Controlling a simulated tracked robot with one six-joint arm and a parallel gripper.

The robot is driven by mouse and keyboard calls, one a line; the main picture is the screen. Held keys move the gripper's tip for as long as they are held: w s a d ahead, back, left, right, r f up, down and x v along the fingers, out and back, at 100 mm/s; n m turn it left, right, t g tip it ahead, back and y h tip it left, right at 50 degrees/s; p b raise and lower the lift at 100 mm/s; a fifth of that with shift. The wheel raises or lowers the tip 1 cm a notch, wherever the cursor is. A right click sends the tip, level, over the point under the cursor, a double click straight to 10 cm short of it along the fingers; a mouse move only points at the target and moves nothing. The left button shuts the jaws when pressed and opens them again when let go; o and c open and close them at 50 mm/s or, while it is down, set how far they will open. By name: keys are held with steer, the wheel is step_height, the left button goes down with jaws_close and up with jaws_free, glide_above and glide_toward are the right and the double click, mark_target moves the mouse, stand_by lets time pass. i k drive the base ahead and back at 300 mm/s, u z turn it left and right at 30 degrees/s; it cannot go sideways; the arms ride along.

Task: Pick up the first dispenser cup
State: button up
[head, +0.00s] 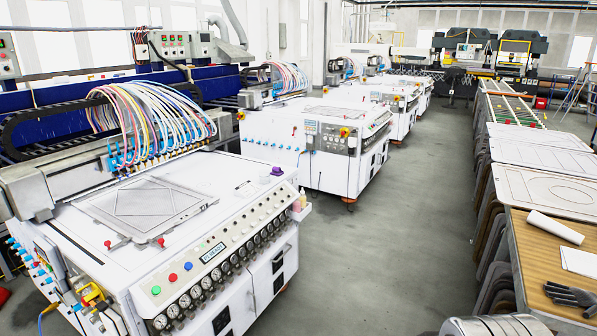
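No thing in the head view is plainly marked as the first dispenser cup. A small purple cup-like object (277,171) sits at the far right corner of the top of the nearest white machine (220,235). Small bottles (300,200), one pinkish and one yellowish, stand in a holder on that machine's right side. They are too small to tell apart in detail. A row of blue nozzle fittings (150,150) with coloured hoses runs along the gantry behind the machine top. My gripper is not in view.
A flat grey plate (142,207) lies on the machine top. More white machines (325,150) stand behind. A wooden-topped table (535,255) at right holds panels, a white roll (555,227) and a black glove-like object (570,297). The grey floor (375,250) between is clear.

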mark_target(265, 177)
steer(key=i, duration=3.55)
steer(key=u, duration=2.05)
